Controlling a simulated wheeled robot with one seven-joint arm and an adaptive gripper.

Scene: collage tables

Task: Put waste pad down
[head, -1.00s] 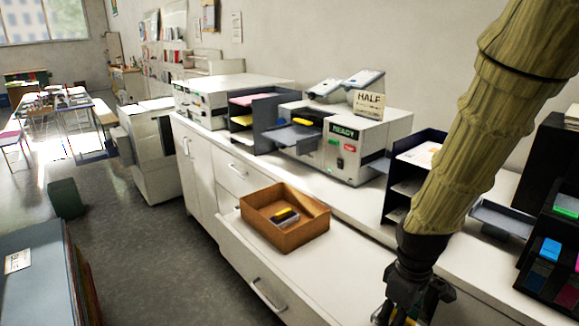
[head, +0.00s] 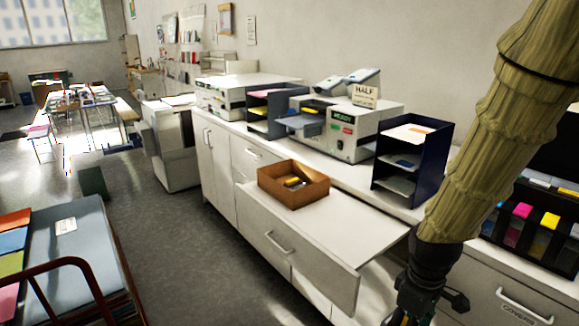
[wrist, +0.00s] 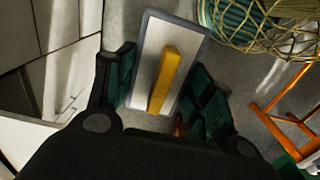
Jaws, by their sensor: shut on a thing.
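In the wrist view my gripper (wrist: 160,92) is shut on a flat pale rectangular pad (wrist: 190,65) with a dark grey border and a yellow bar along its middle. I take it to be the waste pad. The dark green fingers stand on either side of the pad, which is held in the air above a grey floor.
A brown open box (head: 309,195) with small items sits on a white pull-out surface (head: 345,225). Behind stand a dark shelf tray (head: 440,165) and a white READY machine (head: 370,135). A blue-grey board (head: 85,250) is lower left. Netting (wrist: 290,30) and an orange frame (wrist: 275,105) appear right.

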